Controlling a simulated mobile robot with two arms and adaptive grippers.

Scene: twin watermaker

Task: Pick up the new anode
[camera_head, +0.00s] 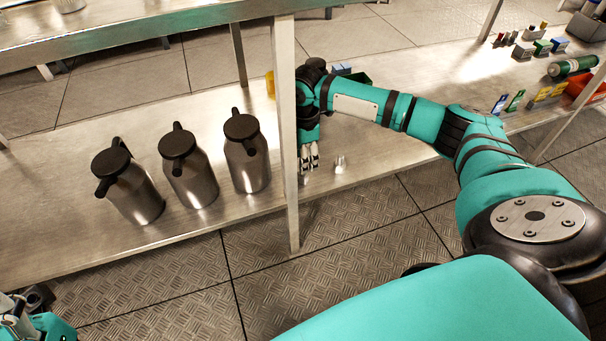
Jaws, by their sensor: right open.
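A small silvery piece (340,163), which may be the new anode, stands on the metal shelf just right of my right gripper. It is too small to be sure. My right gripper (309,168) points down close to the shelf, behind and right of the shelf's upright post. It is open, and its fingertips look apart from the silvery piece. I cannot tell whether anything sits between the fingers. Part of my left gripper (22,312) shows at the bottom left corner, cut off by the frame edge.
Three steel jugs (190,180) with dark lids stand on the shelf left of the post (287,130). A yellow item (270,84) and a dark green bin (357,77) stand behind my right arm. Small boxes, a green cylinder (572,67) and a red bin (584,84) are far right.

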